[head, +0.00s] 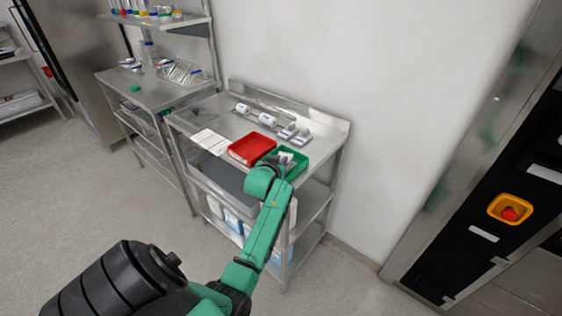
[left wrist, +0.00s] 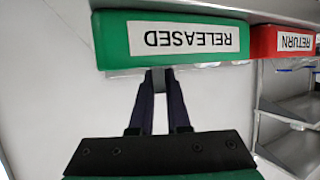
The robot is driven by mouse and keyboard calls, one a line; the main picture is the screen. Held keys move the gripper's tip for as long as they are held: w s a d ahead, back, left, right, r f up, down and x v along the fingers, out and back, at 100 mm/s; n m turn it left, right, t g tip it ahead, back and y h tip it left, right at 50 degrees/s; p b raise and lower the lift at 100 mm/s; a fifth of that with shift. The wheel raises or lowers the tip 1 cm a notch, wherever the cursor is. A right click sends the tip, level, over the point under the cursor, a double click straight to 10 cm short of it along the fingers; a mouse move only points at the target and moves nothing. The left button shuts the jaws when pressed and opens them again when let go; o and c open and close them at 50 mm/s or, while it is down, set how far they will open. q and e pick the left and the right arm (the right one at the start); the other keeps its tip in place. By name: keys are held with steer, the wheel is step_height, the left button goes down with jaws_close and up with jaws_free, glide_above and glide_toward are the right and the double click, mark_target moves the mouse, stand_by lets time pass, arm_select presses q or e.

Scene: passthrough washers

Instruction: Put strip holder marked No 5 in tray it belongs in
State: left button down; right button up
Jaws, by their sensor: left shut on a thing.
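The green tray (head: 300,167) sits at the front right of the steel table. Its front label reads RELEASED, upside down in the left wrist view (left wrist: 190,40). The red tray (head: 251,149) stands just left of it; its label reads RETURN in the left wrist view (left wrist: 292,41). My left gripper (head: 282,163) is at the green tray, over it in the head view. It is shut on a small grey-white thing (left wrist: 159,78), seemingly a strip holder. Most of it is hidden by the tray and fingers, and no number can be read. My right gripper is not in view.
Several white holders (head: 289,131) and white rolls (head: 243,108) are along the back of the table. A paper sheet (head: 210,141) lies left of the red tray. The wall (head: 290,60) is close behind. A second steel table (head: 150,92) stands at left.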

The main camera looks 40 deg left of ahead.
arm_select(q)
steer(key=shift+f, duration=0.4)
steer(key=shift+f, duration=0.1)
steer(key=shift+f, duration=0.25)
steer(key=c, duration=0.9)
jaws_free()
steer(key=shift+r, duration=0.1)
